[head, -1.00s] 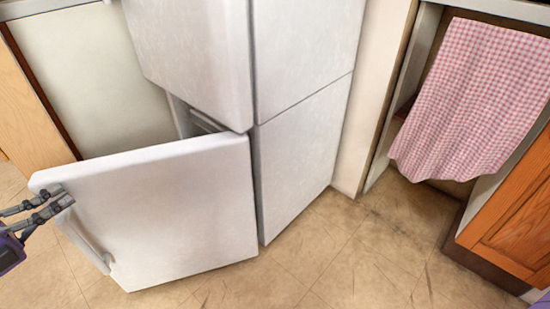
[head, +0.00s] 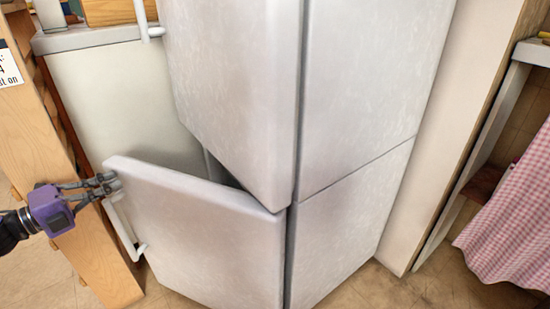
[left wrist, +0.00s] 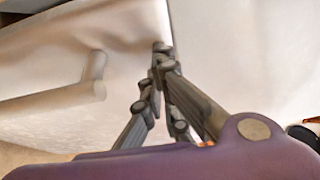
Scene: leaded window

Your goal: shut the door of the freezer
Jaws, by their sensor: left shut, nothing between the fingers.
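The freezer is the lower part of a tall white fridge-freezer. Its white door (head: 205,235) stands partly open in the head view, with a dark gap behind its top edge. The hinge side is at right, the free edge at left. A white bar handle (head: 124,228) is on the door near the free edge; the handle also shows in the left wrist view (left wrist: 92,80). My left gripper (head: 112,181) is shut and empty, its fingertips at the door's upper free corner above the handle. Whether they touch cannot be told for sure. My right gripper is out of view.
A wooden panel (head: 50,165) stands at left, close to my left arm. A pink checked cloth (head: 515,225) hangs at right. Bare tiled floor (head: 400,288) lies in front.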

